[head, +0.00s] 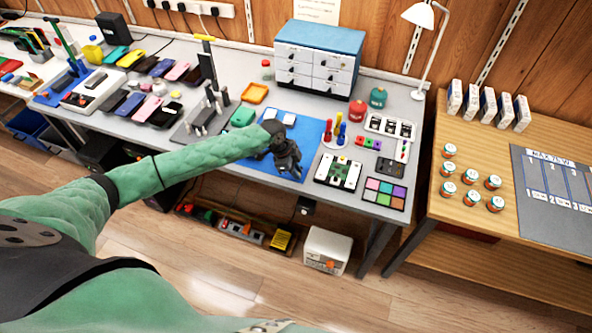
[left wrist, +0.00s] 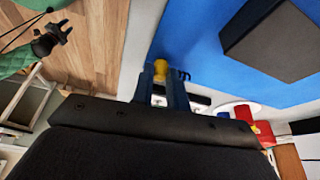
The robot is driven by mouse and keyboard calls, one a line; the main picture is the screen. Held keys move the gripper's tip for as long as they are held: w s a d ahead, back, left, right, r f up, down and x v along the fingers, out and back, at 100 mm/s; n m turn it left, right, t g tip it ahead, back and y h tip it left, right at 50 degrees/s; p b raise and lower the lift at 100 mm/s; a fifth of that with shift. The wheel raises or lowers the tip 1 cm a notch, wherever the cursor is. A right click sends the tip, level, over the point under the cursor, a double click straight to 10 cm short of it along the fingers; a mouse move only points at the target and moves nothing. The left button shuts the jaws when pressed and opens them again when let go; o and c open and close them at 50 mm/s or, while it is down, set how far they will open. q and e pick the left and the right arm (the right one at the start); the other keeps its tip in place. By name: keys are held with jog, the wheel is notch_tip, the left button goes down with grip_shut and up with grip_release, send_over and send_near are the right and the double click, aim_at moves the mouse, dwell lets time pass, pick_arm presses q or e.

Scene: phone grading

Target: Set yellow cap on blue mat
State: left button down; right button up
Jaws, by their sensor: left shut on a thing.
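My left gripper (head: 286,158) is over the front part of the blue mat (head: 240,167) in the head view. In the left wrist view its fingers (left wrist: 161,80) are shut on a small yellow cap (left wrist: 160,67). The gripper hides the cap in the head view. The blue mat (left wrist: 205,40) fills the upper right of the left wrist view; I cannot tell whether the cap touches it. My right gripper (left wrist: 52,38) appears small at the upper left of that view, its opening unclear.
In the head view, a green object (head: 243,117), an orange tray (head: 254,93), a round white stand with red, yellow and blue handles (head: 334,135) and a green board (head: 338,171) surround the mat.

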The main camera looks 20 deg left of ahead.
jog(key=shift+d, duration=0.2)
pick_arm(q)
jog(key=c, duration=1.5)
grip_release()
jog(key=shift+o, duration=1)
jog(key=o, duration=0.4)
pick_arm(e)
jog(key=shift+d, duration=0.1)
jog(key=shift+a, duration=0.2)
pick_arm(q)
jog(key=shift+r, duration=0.1)
pick_arm(e)
jog(key=shift+s, duration=0.2)
